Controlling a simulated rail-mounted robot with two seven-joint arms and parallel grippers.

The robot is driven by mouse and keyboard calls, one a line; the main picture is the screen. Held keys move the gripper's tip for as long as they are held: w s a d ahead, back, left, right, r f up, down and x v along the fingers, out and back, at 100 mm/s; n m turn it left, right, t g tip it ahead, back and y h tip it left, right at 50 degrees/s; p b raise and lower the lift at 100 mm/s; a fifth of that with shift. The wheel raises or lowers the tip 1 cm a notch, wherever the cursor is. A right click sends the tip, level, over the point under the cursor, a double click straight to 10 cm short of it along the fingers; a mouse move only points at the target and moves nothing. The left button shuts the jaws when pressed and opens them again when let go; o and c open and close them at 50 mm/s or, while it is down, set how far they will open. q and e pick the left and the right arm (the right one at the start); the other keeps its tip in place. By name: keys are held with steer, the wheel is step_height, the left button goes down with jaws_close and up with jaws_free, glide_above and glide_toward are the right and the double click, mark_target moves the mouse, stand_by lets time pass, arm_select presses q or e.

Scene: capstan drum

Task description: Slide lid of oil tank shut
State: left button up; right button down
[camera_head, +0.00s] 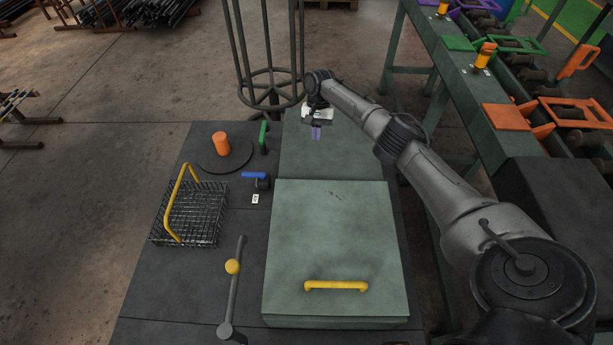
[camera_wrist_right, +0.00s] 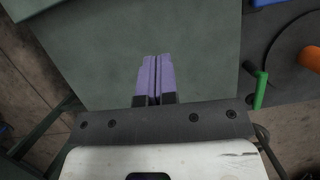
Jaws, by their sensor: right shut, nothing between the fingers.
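The oil tank's grey-green lid (camera_head: 330,235) lies flat at the front centre of the bench, with a yellow bar handle (camera_head: 336,286) near its front edge. Behind it is a flat grey-green tank section (camera_head: 350,155), which also fills much of the right wrist view (camera_wrist_right: 90,50). I see no open gap between the two. My right gripper (camera_head: 316,133) is over this rear section, well behind the yellow handle. Its purple fingers are together and empty in the right wrist view (camera_wrist_right: 156,75). Whether they touch the surface is unclear. My left gripper is not in view.
A round metal frame (camera_head: 270,92) stands behind. A roller conveyor (camera_head: 520,90) is at right.

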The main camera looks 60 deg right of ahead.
steer(key=b, duration=0.3)
glide_toward(317, 177)
steer(key=shift+n+g, duration=0.3)
steer(key=shift+n, duration=0.1)
steer(key=f, duration=0.5)
steer(key=shift+w+d+f, duration=0.15)
steer(key=shift+w+d, duration=0.15)
steer(key=shift+d, duration=0.05)
steer(key=shift+s+a+f, duration=0.25)
steer(key=shift+s+a, duration=0.15)
steer(key=shift+a, duration=0.2)
steer(key=shift+s+a+b, duration=0.2)
steer(key=shift+s+a, duration=0.2)
steer(key=shift+a, duration=0.25)
steer(key=shift+s+a+b, duration=0.15)
steer(key=shift+s+a, duration=0.2)
steer(key=shift+a, duration=0.25)
